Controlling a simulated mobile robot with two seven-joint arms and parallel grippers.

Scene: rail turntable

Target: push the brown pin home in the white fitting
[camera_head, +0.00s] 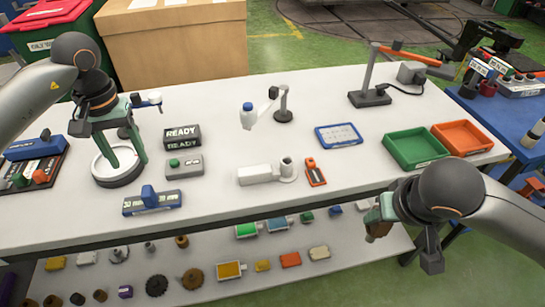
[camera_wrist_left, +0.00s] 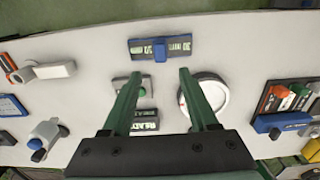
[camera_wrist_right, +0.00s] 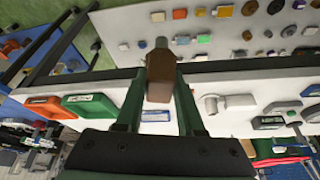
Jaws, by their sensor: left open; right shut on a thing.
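The white fitting (camera_head: 258,175) lies near the front middle of the bench, a horizontal body with a short upright round socket at its right end. It also shows in the right wrist view (camera_wrist_right: 234,101) and the left wrist view (camera_wrist_left: 50,70). My right gripper (camera_head: 377,222) is shut on the brown pin (camera_wrist_right: 160,75), off the bench's front edge, to the right of the fitting and apart from it. The pin is mostly hidden in the head view. My left gripper (camera_head: 122,160) is open and empty above the left part of the bench, near the white round dish (camera_head: 97,160).
An orange-and-black tool (camera_head: 315,172) lies right beside the fitting. A blue gauge block (camera_head: 153,202), a green-button box (camera_head: 184,165) and a READY sign (camera_head: 182,135) stand to its left. Green (camera_head: 413,164) and orange trays (camera_head: 463,150) are at right. A lower shelf holds several parts.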

